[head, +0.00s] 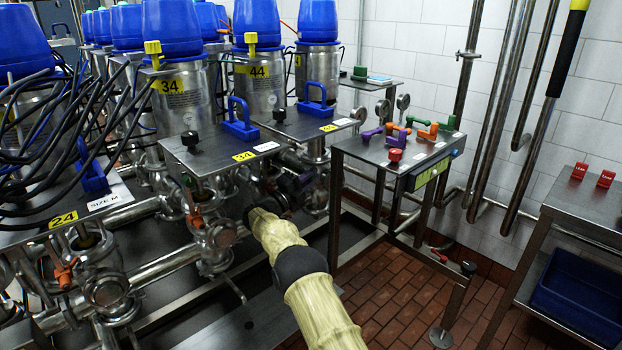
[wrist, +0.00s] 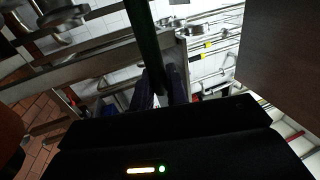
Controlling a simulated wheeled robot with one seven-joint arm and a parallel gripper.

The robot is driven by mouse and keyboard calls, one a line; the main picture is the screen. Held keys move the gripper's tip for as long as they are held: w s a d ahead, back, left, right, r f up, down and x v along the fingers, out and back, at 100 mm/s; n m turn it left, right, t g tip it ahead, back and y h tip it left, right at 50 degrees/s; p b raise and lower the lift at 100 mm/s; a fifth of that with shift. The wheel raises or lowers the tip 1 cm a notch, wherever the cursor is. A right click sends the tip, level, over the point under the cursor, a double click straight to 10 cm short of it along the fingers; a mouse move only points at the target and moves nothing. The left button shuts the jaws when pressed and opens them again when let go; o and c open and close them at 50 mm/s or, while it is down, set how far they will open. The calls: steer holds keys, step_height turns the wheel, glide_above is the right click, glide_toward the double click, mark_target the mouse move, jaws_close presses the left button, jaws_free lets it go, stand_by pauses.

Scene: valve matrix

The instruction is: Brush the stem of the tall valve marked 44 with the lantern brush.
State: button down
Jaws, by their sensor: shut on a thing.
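The tall valve marked 44 (head: 262,92) is a steel cylinder with a blue cap and a yellow 44 label. It rises behind a steel shelf; I cannot make out its stem, which pipes and the shelf hide. My gripper (head: 292,186) reaches in low under the shelf edge, among the pipes, and is dark and partly hidden. In the wrist view my gripper (wrist: 165,88) has its dark blue fingers shut on a dark green rod (wrist: 145,35), seemingly the lantern brush's handle. The rod runs up out of the picture, so bristles and any contact with the stem do not show.
The valve marked 34 (head: 180,100) stands to the left with dark cables beyond it. A steel bench (head: 368,150) at right holds coloured handles and a red knob. A steel table (head: 590,205) with a blue bin (head: 578,295) is far right. Brick floor (head: 400,300) is open between.

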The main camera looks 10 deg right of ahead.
steer(key=shift+s+a, duration=0.1)
steer(key=shift+a, duration=0.05)
stand_by(0.5)
steer(key=shift+s+b, duration=0.15)
steer(key=shift+b, duration=0.2)
steer(key=shift+s+d+r+b, duration=0.25)
steer(key=shift+s+d+b, duration=0.1)
steer(key=shift+s+d, duration=0.15)
steer(key=shift+w+a, duration=0.1)
steer(key=shift+w+a+r+p, duration=0.2)
steer(key=shift+w+a+p, duration=0.15)
steer(key=shift+w, duration=0.2)
steer(key=shift+s+f+b, duration=0.1)
steer(key=shift+b, duration=0.2)
steer(key=shift+s+d+f+b, duration=0.1)
steer(key=shift+s+d+b, duration=0.4)
steer(key=shift+b, duration=0.2)
steer(key=shift+a, duration=0.15)
